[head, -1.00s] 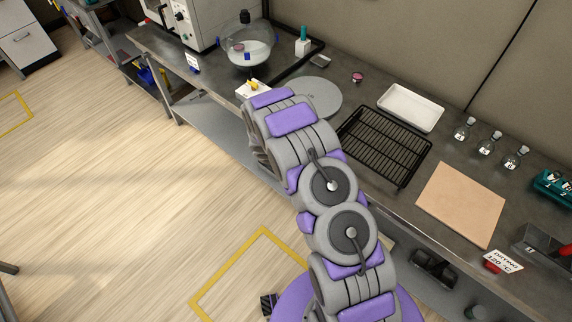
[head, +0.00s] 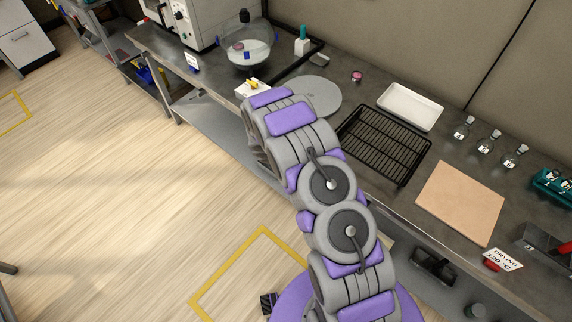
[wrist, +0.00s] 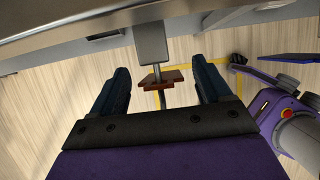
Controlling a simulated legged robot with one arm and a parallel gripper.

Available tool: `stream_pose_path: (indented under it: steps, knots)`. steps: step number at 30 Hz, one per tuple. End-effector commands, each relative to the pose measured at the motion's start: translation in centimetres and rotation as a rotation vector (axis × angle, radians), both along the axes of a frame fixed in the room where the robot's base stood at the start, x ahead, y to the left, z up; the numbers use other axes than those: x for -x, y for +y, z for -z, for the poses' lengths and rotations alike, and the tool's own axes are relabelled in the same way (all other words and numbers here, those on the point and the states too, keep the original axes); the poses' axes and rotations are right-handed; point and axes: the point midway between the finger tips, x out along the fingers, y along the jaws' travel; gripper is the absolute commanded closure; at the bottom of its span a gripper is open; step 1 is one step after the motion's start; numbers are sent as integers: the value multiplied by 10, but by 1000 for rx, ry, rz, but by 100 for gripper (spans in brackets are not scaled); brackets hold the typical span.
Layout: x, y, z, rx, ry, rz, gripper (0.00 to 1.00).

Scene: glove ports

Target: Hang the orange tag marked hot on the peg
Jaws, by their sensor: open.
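My gripper (wrist: 160,88) is open in the wrist view, its two dark fingers spread apart. Between and beyond them a grey block (wrist: 151,42) juts from under the bench edge, with a thin metal rod (wrist: 156,72) that looks like the peg. A small reddish-brown piece (wrist: 174,77) is at the rod's end, between the fingers and touching neither. It may be the orange tag seen nearly edge-on; I see no marking, and I cannot tell whether it hangs on the rod. In the head view my arm hides the gripper and this spot.
The bench edge (wrist: 120,22) crosses the top of the wrist view, close above the fingers. On the bench in the head view are a black rack (head: 385,145), a white tray (head: 410,107), a tan board (head: 460,203) and a grey disc (head: 314,97). The floor (head: 110,190) is clear on the left.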

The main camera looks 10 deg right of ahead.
Motion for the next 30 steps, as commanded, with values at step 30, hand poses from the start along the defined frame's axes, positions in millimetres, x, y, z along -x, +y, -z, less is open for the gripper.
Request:
stream_pose_path:
  steps: [30]
  knots:
    - [34,51,-141,-2,-1,-1,23]
